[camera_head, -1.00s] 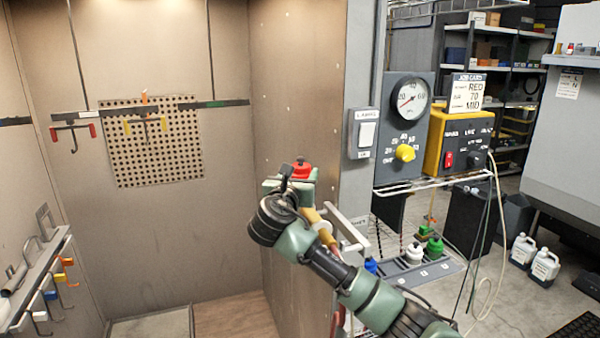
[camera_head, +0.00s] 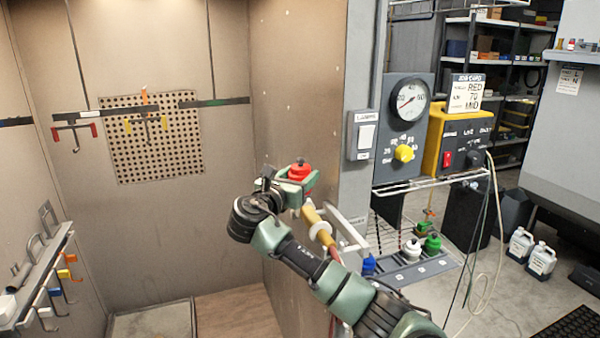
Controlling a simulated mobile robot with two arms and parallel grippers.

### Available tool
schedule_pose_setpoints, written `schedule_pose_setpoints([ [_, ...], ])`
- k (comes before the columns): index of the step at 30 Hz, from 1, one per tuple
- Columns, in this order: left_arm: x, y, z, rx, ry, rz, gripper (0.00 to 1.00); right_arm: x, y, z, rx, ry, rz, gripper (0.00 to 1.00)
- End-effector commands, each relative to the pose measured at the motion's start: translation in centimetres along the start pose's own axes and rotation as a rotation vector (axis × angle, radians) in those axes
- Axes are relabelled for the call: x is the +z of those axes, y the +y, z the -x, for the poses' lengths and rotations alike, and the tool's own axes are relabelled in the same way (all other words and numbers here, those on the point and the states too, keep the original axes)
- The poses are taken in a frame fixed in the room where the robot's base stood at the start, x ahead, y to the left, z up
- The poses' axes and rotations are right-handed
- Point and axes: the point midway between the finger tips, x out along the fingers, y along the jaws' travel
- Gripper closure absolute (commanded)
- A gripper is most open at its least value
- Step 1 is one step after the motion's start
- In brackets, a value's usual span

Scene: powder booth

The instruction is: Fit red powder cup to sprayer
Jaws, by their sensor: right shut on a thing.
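The red powder cup (camera_head: 299,171) is held upright in the upper middle of the head view, in front of the booth's right wall edge. My right gripper (camera_head: 287,182) is shut on the red cup, with its wrist to the lower left of it. The sprayer (camera_head: 318,226), a tan and yellow body, shows just below and right of the cup, beside a pale bracket. It is partly hidden behind my right arm. I cannot tell whether the cup touches the sprayer. My left gripper is not in view.
A rack (camera_head: 405,274) to the right holds white, green and blue cups. Above it are a gauge panel (camera_head: 403,125) and a yellow control box (camera_head: 455,140) with a job card (camera_head: 467,93) reading RED 70 MID. Colored hooks (camera_head: 62,272) hang at left.

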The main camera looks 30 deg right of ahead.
Motion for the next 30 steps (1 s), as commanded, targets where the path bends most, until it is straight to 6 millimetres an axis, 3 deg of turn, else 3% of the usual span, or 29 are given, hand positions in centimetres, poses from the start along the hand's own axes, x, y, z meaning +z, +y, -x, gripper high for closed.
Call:
schedule_pose_setpoints([
  [13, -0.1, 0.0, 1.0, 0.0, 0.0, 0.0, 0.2, 0.2, 0.1, 0.1, -0.08, 0.002, 0.0, 0.81],
  [15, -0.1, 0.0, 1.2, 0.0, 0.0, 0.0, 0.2, 0.2, 0.1, 0.0, -0.117, 0.002, -0.001, 0.94],
  [16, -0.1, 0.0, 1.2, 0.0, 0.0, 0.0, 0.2, 0.1, 0.1, 0.1, -0.127, 0.002, -0.001, 0.93],
  [17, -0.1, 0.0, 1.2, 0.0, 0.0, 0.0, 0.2, 0.1, 0.1, 0.1, -0.134, 0.001, 0.0, 1.0],
  [23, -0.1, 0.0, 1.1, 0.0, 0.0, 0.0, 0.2, 0.0, 0.0, 0.1, -0.141, 0.0, -0.001, 1.0],
  [24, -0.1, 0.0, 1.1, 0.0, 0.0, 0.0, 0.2, 0.0, 0.0, 0.1, -0.141, 0.0, -0.001, 0.4],
  [26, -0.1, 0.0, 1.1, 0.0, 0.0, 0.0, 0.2, 0.0, 0.0, 0.1, -0.141, 0.0, -0.001, 0.23],
  [30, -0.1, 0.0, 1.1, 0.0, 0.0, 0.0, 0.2, 0.0, 0.0, 0.0, -0.14, 0.0, -0.001, 0.2],
])
